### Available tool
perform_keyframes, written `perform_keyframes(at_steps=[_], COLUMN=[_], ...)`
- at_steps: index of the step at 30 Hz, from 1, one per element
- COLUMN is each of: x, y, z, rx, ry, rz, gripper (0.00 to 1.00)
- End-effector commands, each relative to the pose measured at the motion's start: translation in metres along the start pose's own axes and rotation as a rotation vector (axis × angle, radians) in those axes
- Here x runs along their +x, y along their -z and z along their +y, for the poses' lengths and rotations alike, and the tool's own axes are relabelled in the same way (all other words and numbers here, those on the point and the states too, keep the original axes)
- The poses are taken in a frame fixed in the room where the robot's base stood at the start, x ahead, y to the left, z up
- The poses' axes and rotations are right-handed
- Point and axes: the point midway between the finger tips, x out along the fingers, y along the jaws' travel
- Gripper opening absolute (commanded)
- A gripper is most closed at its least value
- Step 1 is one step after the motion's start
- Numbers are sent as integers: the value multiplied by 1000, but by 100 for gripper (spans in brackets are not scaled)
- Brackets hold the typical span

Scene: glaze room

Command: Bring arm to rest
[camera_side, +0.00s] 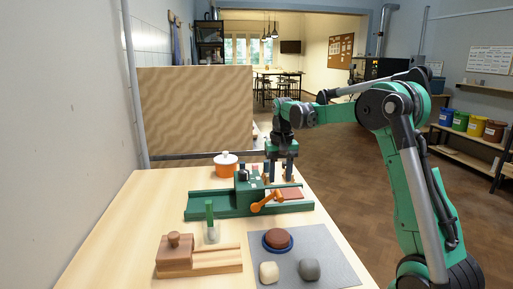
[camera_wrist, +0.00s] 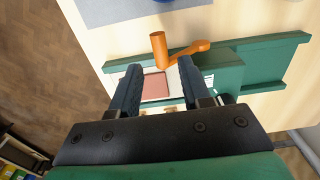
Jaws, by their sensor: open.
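My gripper (camera_side: 281,171) hangs from my green arm over the far side of the table, pointing down. Its two dark fingers are apart and nothing shows between them in the side view. In the wrist view my gripper (camera_wrist: 157,88) is open above a reddish-brown slab (camera_wrist: 155,85) on the green machine. That green machine (camera_side: 228,204) lies along the table just in front of the gripper, with an orange handle (camera_side: 266,202) at its front. I cannot tell whether the fingers touch it.
An orange pot (camera_side: 226,170) with a white lid stands at the back.

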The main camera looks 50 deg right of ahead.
Motion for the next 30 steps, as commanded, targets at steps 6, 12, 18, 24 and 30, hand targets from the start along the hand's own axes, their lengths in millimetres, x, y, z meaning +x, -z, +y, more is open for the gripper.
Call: perform_keyframes(at_steps=[6, 12, 18, 24, 30], x=[-4, -26, -35, -24, -11], y=[-6, -50, -116, -174, -202], z=[-7, -44, -76, -91, -96], rx=[-28, -199, -433, -636, -743], ry=[4, 40, 107, 184, 235], rz=[18, 147, 325, 483, 573], gripper=[42, 42, 42, 42, 42])
